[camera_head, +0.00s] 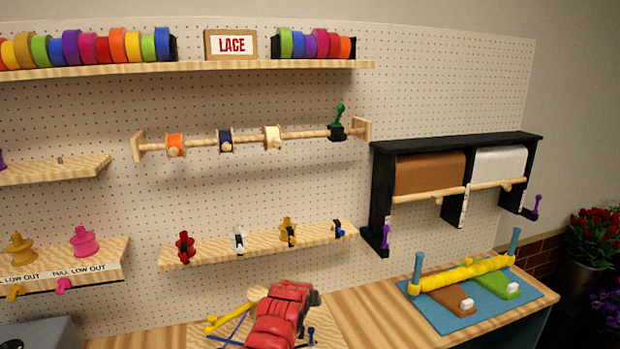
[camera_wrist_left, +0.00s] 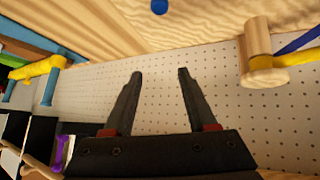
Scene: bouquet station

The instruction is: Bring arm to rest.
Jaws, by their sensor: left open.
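My left gripper shows in the left wrist view (camera_wrist_left: 160,74), its two black fingers spread apart with nothing between them. Behind the fingers is the white pegboard (camera_wrist_left: 225,100), and the wooden bench top (camera_wrist_left: 215,22) fills the upper part of that tilted view. In the head view a red and black shape at the bottom centre appears to be my left wrist, over the bench; its fingers cannot be made out there. My right gripper is in neither view.
A yellow and blue stand (camera_head: 228,325) is close left of the red shape. A blue mat (camera_head: 440,318) with a yellow bar (camera_head: 462,275) lies right. Bare bench (camera_head: 370,318) is between them. A small-spool shelf (camera_head: 262,244) and a black paper-roll rack (camera_head: 455,140) are behind.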

